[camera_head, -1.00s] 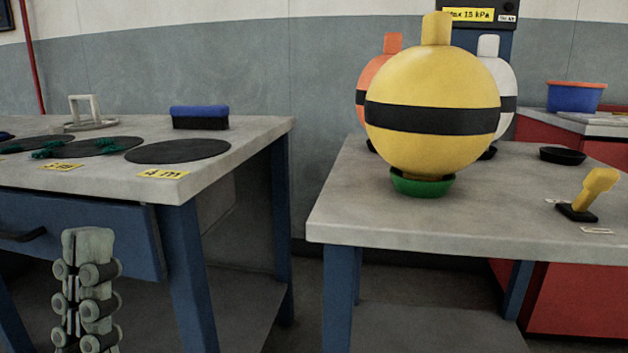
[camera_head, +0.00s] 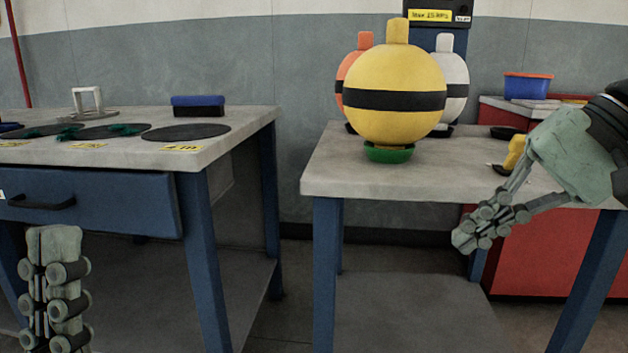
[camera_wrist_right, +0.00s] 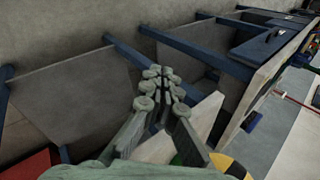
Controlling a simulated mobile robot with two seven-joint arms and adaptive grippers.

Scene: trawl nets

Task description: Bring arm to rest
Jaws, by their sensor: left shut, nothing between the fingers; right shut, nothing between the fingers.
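My right gripper (camera_head: 480,228) comes in from the right in the head view, in front of the right table's (camera_head: 400,187) front edge, pointing down and left. It is shut and empty. It also shows in the right wrist view (camera_wrist_right: 160,75), its fingertips together with nothing between them. My left gripper (camera_head: 54,240) stands upright at the lower left of the head view, in front of the drawer table (camera_head: 258,118). It is shut and empty.
A yellow float (camera_head: 395,112) with a black band sits on a green ring (camera_head: 388,153) on the right table. Orange (camera_head: 347,65) and white (camera_head: 455,85) floats stand behind it. A yellow-handled tool (camera_head: 515,152) is partly hidden behind my right arm. The gap between the tables is clear.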

